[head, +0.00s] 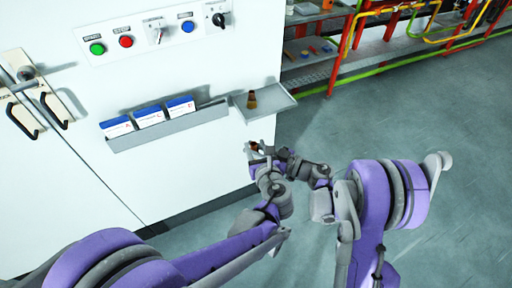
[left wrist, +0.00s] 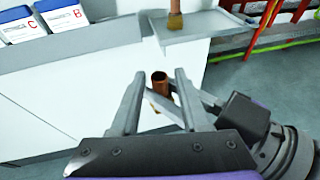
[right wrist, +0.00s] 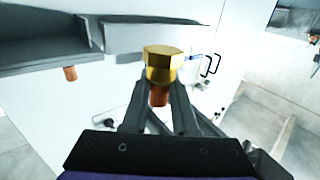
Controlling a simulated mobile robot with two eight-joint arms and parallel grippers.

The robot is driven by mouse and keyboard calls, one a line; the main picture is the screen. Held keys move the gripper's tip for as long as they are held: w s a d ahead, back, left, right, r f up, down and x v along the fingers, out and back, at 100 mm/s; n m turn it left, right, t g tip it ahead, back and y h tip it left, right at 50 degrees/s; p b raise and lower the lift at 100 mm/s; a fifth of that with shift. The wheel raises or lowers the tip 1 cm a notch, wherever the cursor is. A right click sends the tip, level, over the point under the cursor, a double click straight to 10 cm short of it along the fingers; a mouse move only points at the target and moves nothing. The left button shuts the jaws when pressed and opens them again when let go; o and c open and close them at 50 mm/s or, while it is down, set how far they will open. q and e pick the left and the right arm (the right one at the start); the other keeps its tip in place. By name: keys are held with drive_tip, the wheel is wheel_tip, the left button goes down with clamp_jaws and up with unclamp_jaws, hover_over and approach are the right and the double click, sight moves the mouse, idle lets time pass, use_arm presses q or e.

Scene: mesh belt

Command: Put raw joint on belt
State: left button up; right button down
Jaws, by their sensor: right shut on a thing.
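In the right wrist view my right gripper (right wrist: 160,92) is shut on a joint with a brass hex head (right wrist: 163,62) and a copper tube below. My left gripper (left wrist: 159,76) is open. The held joint's copper tube (left wrist: 160,84) shows between its fingertips in the left wrist view; I cannot tell whether they touch it. In the head view both grippers are close together in front of the cabinet. A second joint (head: 251,100) stands on the small tray (head: 276,103). I cannot pick out the belt in any view.
The white cabinet (head: 200,75) carries a row of buttons and switches. A grey holder (head: 165,130) with three blue and white boxes is fixed to it, left of the tray. A red rack (head: 340,60) with a green rail stands behind. The floor to the right is clear.

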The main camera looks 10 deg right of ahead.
use_arm(q)
clamp_jaws()
use_arm(e)
drive_tip(key=c, duration=0.6)
unclamp_jaws()
drive_tip(key=shift+d, duration=0.1)
